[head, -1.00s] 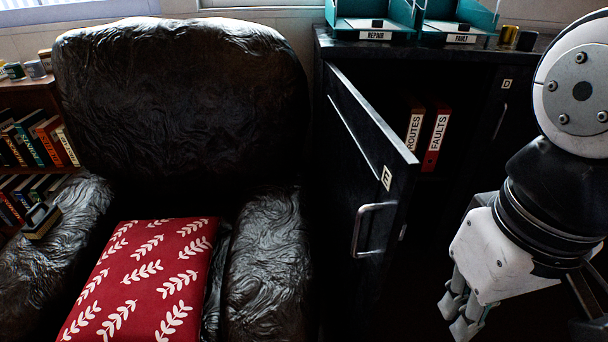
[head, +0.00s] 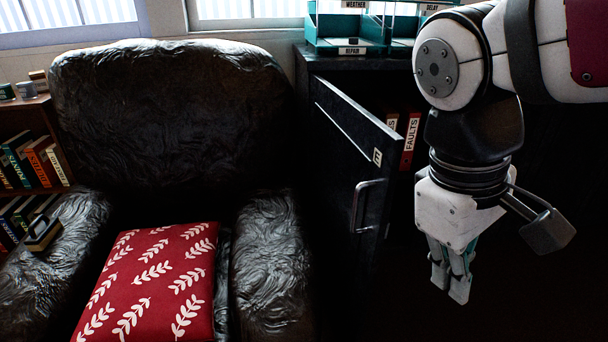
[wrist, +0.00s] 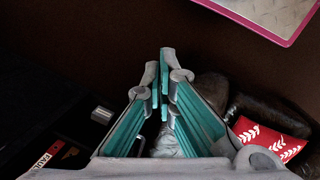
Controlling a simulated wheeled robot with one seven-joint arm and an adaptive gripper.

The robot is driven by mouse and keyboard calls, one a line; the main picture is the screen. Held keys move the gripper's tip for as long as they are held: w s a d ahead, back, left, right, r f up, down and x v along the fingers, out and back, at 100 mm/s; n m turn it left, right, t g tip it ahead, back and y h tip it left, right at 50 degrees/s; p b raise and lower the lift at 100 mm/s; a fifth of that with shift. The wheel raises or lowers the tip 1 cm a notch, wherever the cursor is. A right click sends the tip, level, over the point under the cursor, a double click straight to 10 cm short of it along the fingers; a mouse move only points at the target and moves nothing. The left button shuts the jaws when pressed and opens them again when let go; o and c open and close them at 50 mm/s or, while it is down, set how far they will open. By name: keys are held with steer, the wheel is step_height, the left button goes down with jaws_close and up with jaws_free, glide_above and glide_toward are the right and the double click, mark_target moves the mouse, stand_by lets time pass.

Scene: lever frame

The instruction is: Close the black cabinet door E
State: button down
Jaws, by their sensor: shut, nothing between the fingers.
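The black cabinet door E (head: 347,165) stands open in the head view, swung out toward me. It has a white E label (head: 377,157) and a silver bar handle (head: 364,205) on its outer face. My gripper (head: 450,290) is shut and empty, pointing down. In the head view it appears to the right of the door's free edge and lower than the handle, with no contact visible. The wrist view shows the closed fingers (wrist: 165,95) over dark floor. A small metal piece at its left may be the handle, but I cannot tell.
A black armchair (head: 170,110) with a red leaf-pattern cushion (head: 155,280) stands left of the door. A red FAULTS binder (head: 411,140) is inside the cabinet. Teal trays (head: 345,45) stand on top. A bookshelf (head: 28,130) is at far left.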

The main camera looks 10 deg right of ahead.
steer(key=w+a+f+n+t+h+b, duration=0.1)
steer(key=w+a+f+n+h, duration=0.1)
steer(key=w+a+f+n, duration=0.45)
steer(key=w+a+f+n+h+b, duration=0.1)
steer(key=w+a+f+n+h, duration=0.2)
steer(key=w, duration=0.7)
steer(key=w+a+f+n+t+h+b, duration=0.15)
steer(key=w+a+f+n, duration=0.25)
steer(key=w+f+n, duration=0.4)
steer(key=m+b, duration=0.2)
steer(key=b, duration=0.2)
glide_toward(364, 256)
step_height(364, 256, down, 3)
steer(key=a, duration=0.1)
steer(key=shift+g, duration=0.45)
steer(key=shift+w+d+f+b, duration=0.1)
steer(key=shift+w+d+b, duration=0.1)
steer(key=shift+d, duration=0.5)
steer(key=shift+w+d+f+b, duration=0.1)
steer(key=shift+w+d+b, duration=0.05)
steer(key=shift+d, duration=0.6)
steer(key=shift+w+d+b, duration=0.2)
steer(key=shift+d, duration=0.5)
